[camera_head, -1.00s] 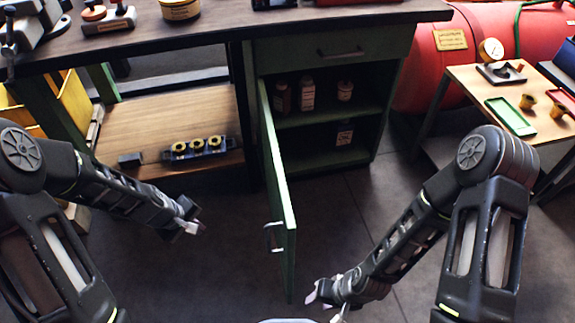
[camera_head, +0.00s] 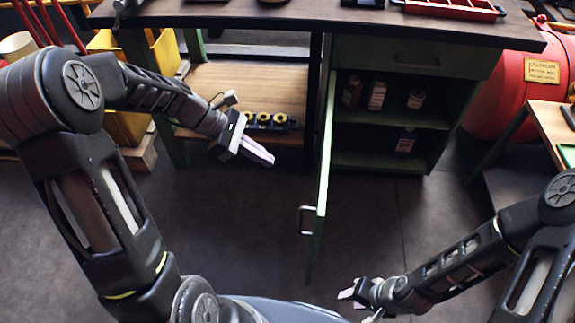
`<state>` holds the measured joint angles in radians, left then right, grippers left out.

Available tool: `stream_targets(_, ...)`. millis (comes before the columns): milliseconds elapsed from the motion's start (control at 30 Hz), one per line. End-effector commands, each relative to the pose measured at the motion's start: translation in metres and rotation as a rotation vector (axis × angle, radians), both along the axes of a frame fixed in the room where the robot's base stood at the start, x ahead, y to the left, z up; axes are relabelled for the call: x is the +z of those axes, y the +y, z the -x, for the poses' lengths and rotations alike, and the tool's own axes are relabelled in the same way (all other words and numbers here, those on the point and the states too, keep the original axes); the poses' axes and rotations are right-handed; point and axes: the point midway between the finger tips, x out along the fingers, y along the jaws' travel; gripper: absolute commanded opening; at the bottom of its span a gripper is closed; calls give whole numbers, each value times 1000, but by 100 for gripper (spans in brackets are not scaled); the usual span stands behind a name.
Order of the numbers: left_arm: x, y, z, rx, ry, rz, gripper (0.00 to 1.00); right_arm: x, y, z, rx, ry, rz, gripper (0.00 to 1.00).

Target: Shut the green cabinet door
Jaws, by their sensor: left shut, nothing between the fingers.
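The green cabinet (camera_head: 410,62) stands under the right part of the workbench. Its green door (camera_head: 324,165) is swung wide open toward me, seen nearly edge-on, with a metal handle (camera_head: 305,220) on its left face. My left gripper (camera_head: 257,151) is to the left of the door, apart from it, its fingers shut with nothing between them. My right gripper (camera_head: 349,294) is low, to the right of the door's near end and apart from it. Its fingers are small in view, and I cannot tell whether they are open.
Several bottles (camera_head: 376,95) stand on the cabinet's shelves. A low wooden shelf (camera_head: 225,90) with a holder of yellow-topped parts (camera_head: 265,121) is left of the door. A red tank (camera_head: 500,92) and small table (camera_head: 552,122) are at right. The floor (camera_head: 370,225) right of the door is clear.

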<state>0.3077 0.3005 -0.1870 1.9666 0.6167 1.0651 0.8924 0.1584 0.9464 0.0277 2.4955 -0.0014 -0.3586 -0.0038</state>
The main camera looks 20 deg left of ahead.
Motion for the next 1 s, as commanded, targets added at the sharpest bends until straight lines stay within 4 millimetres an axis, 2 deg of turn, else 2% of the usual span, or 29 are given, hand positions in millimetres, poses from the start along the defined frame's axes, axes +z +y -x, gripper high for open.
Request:
stream_targets(167, -15, -14, -2, -4, 3, 1, 0, -3, 0, 0, 0, 0, 0, 36)
stream_targets(567, -68, -70, -12, -4, 3, 1, 0, -14, 0, 0, 0, 0, 0, 36)
stream_targets(800, -65, -102, -19, -4, -1, 0, 0, -13, 0, 0, 0, 0, 0, 36)
stream_targets(1000, -65, -108, -21, -2, -1, 0, 0, -13, 0, 0, 0, 0, 0, 36)
